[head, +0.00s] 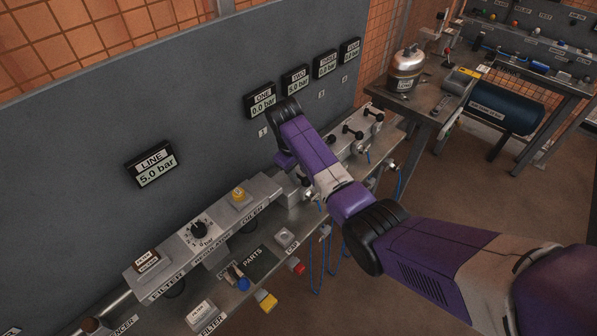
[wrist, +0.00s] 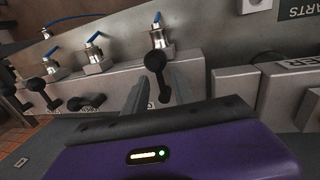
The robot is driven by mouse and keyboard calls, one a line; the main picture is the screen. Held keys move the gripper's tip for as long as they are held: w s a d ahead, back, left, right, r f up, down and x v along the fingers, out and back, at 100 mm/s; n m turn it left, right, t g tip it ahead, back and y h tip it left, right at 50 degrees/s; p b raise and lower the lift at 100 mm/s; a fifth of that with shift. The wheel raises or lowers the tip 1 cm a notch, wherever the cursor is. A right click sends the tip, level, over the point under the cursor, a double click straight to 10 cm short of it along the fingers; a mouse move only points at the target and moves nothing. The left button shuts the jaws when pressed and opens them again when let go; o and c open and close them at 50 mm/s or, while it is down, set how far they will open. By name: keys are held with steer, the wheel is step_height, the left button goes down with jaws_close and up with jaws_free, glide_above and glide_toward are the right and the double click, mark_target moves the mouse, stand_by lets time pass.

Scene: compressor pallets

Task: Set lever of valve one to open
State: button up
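In the wrist view my gripper (wrist: 158,88) is open, its two grey fingers apart. A black lever with a round knob (wrist: 155,62) stands between and just beyond the fingertips, in front of a fitting with a blue handle. A partly covered label on the grey block below it seems to read ONE. I cannot tell whether a finger touches the lever. In the head view my purple arm hides this lever and most of the gripper. The gauge marked ONE (head: 261,100) reads 0.0 bar on the grey panel.
Other black levers (wrist: 37,85) stand left of the fingers in the wrist view, near a blue-handled fitting (wrist: 95,52). A grey block (wrist: 233,88) is close on the right. The head view shows the regulator (head: 199,230) and a side bench with a metal tank (head: 406,70).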

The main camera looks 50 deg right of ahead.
jaws_close()
stand_by(1.3)
